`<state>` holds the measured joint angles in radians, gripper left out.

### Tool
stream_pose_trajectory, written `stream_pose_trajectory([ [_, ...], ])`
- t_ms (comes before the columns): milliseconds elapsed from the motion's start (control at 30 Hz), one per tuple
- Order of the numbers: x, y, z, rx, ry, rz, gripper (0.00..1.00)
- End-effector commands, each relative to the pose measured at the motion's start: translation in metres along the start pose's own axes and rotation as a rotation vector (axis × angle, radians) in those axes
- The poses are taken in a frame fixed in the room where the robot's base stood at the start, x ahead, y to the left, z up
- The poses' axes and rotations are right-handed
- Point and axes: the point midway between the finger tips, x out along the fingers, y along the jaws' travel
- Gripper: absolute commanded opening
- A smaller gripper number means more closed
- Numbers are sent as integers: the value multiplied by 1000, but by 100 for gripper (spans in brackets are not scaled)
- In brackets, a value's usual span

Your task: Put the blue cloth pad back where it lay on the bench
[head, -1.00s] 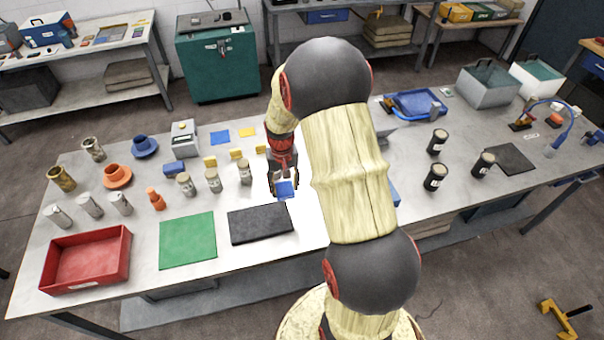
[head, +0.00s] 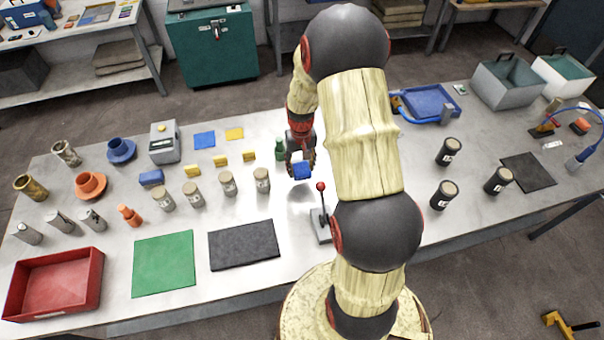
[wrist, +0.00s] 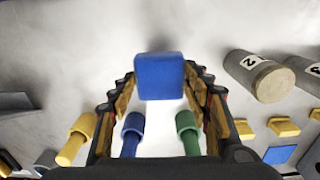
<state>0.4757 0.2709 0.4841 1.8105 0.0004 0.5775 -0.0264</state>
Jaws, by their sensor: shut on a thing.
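The blue cloth pad (head: 302,171) looks like a small rounded blue block. My gripper (head: 301,166) is shut on it and holds it above the grey bench (head: 285,260), behind the red-knobbed lever. In the wrist view the pad (wrist: 160,77) sits between the two fingers of my gripper (wrist: 160,88), near their tips. A similar blue block (head: 151,177) lies on the bench left of the jars. A flat blue square (head: 204,140) lies farther back beside a yellow one. I cannot tell which spot the held pad came from.
The lever (head: 321,215) stands just in front of my gripper. A green peg (head: 279,149) stands close to its left. A black mat (head: 243,245), green mat (head: 164,263) and red tray (head: 54,284) lie front left. Black jars (head: 449,151) stand to the right.

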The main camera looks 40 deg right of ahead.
Motion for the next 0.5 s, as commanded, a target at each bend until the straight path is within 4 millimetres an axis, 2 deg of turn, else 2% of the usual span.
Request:
stream_pose_trajectory([
  [233,20,0,0,0,-2,0,25],
  [400,43,0,0,0,-1,0,25],
  [500,47,0,-1,0,2,0,25],
])
